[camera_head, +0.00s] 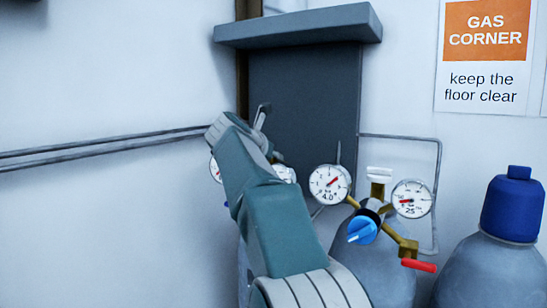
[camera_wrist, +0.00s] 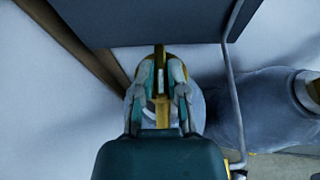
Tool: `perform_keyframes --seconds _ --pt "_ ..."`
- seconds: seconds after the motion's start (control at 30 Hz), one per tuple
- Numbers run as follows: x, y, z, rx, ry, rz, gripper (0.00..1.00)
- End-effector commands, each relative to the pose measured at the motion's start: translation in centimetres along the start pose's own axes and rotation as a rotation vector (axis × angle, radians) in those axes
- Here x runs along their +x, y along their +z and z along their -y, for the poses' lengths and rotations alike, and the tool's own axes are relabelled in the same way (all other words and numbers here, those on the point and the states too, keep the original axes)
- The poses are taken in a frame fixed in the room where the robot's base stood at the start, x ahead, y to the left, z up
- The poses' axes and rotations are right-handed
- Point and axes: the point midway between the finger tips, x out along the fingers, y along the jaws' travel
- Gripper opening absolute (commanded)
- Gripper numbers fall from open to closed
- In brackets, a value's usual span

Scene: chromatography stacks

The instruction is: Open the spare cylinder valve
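Two valved gas cylinders stand against the wall. The one on the right (camera_head: 385,275) has a brass valve with a white handwheel (camera_head: 379,172), two round gauges, a blue knob (camera_head: 362,230) and a red-handled lever (camera_head: 418,265). The left one is mostly hidden behind my arm; part of its gauge (camera_head: 215,170) shows. No label shows which is the spare. My gripper is hidden behind my arm in the head view. In the wrist view my gripper (camera_wrist: 159,82) has its fingers on either side of a brass valve (camera_wrist: 159,53). Contact with it cannot be told.
A blue-capped cylinder (camera_head: 490,265) stands at the far right. A dark panel (camera_head: 310,105) with a ledge (camera_head: 300,27) is on the wall behind. Thin pipes (camera_head: 110,146) run along the wall. A GAS CORNER sign (camera_head: 487,55) hangs at upper right.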

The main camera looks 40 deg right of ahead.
Motion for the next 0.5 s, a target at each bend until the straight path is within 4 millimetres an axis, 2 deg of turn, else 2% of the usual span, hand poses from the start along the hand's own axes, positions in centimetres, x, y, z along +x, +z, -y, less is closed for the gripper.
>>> perform_keyframes --seconds 0.27,0.5 --pt "0.00 0.02 -0.06 -0.005 0.016 0.001 0.00" --pt "-0.01 0.03 0.09 -0.045 0.112 0.001 0.00"
